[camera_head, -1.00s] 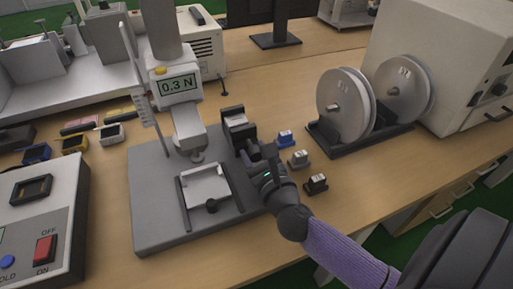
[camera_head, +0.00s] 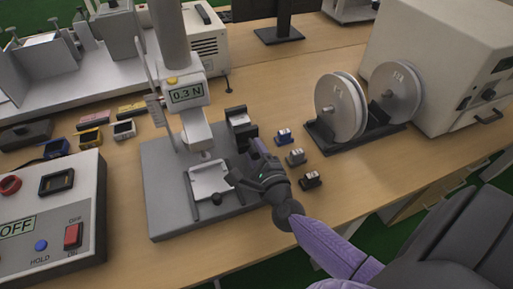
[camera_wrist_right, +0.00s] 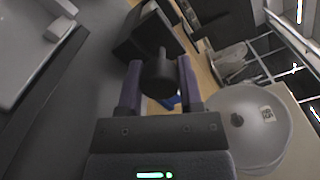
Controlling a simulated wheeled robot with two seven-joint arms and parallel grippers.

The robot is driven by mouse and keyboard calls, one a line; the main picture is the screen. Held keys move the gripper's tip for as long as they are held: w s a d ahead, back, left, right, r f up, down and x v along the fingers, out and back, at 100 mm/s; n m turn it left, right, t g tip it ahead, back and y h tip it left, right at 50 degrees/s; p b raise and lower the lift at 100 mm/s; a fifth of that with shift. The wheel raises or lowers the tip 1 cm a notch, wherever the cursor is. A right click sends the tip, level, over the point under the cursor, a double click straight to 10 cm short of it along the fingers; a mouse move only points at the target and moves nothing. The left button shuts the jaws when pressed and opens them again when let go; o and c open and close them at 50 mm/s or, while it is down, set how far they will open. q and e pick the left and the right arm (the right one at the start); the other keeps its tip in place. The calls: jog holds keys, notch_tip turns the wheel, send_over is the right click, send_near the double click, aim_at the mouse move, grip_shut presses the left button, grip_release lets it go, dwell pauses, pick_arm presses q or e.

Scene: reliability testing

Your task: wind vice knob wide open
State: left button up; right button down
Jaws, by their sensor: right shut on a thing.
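The vice (camera_head: 238,117) is a dark block with lighter jaw faces, at the right rear of the grey test stand's base (camera_head: 165,215) in the head view. It also shows at the top of the right wrist view (camera_wrist_right: 142,38). Its round dark knob (camera_wrist_right: 161,75) is on a short shaft, between the two fingers of my right gripper (camera_wrist_right: 159,88). The right gripper (camera_head: 257,150) is shut on the knob; the arm hides the knob in the head view. My left gripper is not in view.
The force gauge (camera_head: 187,95) reads 0.3 N above a small white platform (camera_head: 209,180). Small blue, grey and black blocks (camera_head: 296,157) lie just right of my gripper. Spools (camera_head: 340,105) stand farther right. A control box (camera_head: 45,215) is at the left.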

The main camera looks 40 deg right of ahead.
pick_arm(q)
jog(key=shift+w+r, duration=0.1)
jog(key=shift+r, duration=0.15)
pick_arm(e)
jog(key=shift+n, duration=0.4)
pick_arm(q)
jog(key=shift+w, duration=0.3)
pick_arm(e)
jog(key=shift+c, duration=1.3)
grip_release()
jog(key=shift+a, duration=0.1)
pick_arm(q)
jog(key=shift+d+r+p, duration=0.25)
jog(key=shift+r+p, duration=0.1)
jog(key=shift+p, duration=0.2)
pick_arm(e)
jog(key=v, duration=0.9)
jog(key=shift+s, duration=0.4)
